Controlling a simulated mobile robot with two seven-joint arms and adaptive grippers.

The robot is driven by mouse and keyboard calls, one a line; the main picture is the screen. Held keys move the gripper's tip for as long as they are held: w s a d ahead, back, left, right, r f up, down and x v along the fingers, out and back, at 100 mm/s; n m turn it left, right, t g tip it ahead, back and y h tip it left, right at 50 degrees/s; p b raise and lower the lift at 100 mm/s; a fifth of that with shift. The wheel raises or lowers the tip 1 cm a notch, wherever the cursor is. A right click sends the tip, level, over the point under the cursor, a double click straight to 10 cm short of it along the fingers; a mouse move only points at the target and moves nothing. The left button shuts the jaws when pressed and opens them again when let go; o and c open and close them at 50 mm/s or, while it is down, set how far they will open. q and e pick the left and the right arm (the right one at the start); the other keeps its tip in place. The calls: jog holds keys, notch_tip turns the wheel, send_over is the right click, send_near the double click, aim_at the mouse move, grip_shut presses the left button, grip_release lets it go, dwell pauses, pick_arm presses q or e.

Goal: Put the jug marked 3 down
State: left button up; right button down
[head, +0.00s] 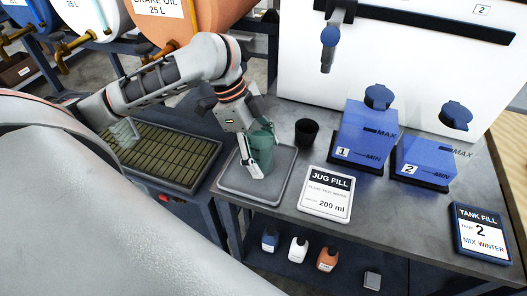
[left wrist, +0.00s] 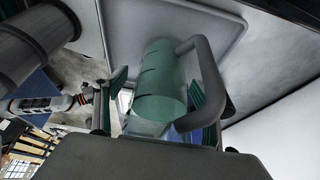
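A green, see-through jug (head: 262,148) stands on the grey square tray (head: 236,182) on the bench. In the left wrist view the jug (left wrist: 160,85) shows its green body and a dark grey handle (left wrist: 212,75) on the right. No number can be read on it. My left gripper (head: 254,150) is at the jug, with its fingers on either side of the body. In the left wrist view gaps show between the finger pads and the body, so the gripper (left wrist: 160,105) looks open around it. My right gripper is not in view.
A black cup (head: 306,131) stands just right of the tray. Blue containers 1 (head: 365,135) and 2 (head: 425,160) stand farther right. A "JUG FILL" card (head: 327,194) lies beside the tray. A slatted drip grate (head: 165,152) is at left. Small bottles (head: 298,250) sit on the shelf below.

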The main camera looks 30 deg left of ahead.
pick_arm(q)
jog(key=p+v, duration=0.3)
jog(key=v, duration=0.9)
jog(key=shift+s+a+f, duration=0.1)
jog(key=shift+s, duration=0.05)
dwell(0.5)
